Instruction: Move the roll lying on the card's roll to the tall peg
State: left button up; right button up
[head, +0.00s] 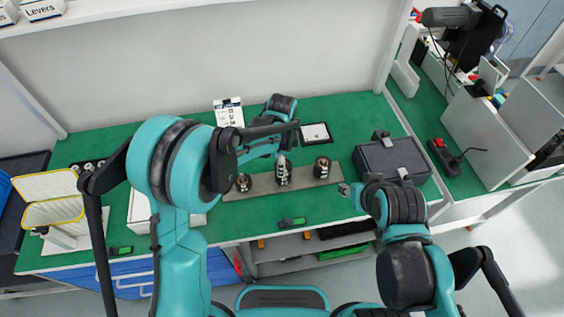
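A grey board (300,184) lies on the green bench top and carries three upright groups of dark and metallic round pieces: a left one (243,182), a middle one (283,176) and a right one (322,167). The middle one looks tallest. Single rolls and pegs are too small to tell apart. A white printed card (228,112) stands behind the board. My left gripper (282,150) is just above and behind the middle group; its fingers are partly hidden. My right gripper (345,189) is low beside the board's right end, its fingers too small to read.
A dark grey box (392,158) stands right of the board. A black-framed panel (315,133) lies behind it. A white box (140,208) is partly hidden behind my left arm, and a yellow-rimmed bin (52,198) stands at the left.

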pick_arm(q)
jog(key=shift+f+b, duration=0.9)
jog(key=shift+f, duration=0.25)
dwell(0.4)
jog(key=o, duration=1.2)
jog(key=shift+o, duration=0.2)
notch_tip(320, 180, up, 12)
jog(key=shift+r, duration=0.1)
jog(key=s+a+f+n+t+b, duration=0.2)
jog(key=s+a+n+t+b, duration=0.4)
jog(key=s+a+n, duration=1.1)
jog(key=shift+s+a+f+n+t, duration=0.2)
jog(key=shift+s+f+n+t, duration=0.15)
jog(key=shift+n+t, duration=0.4)
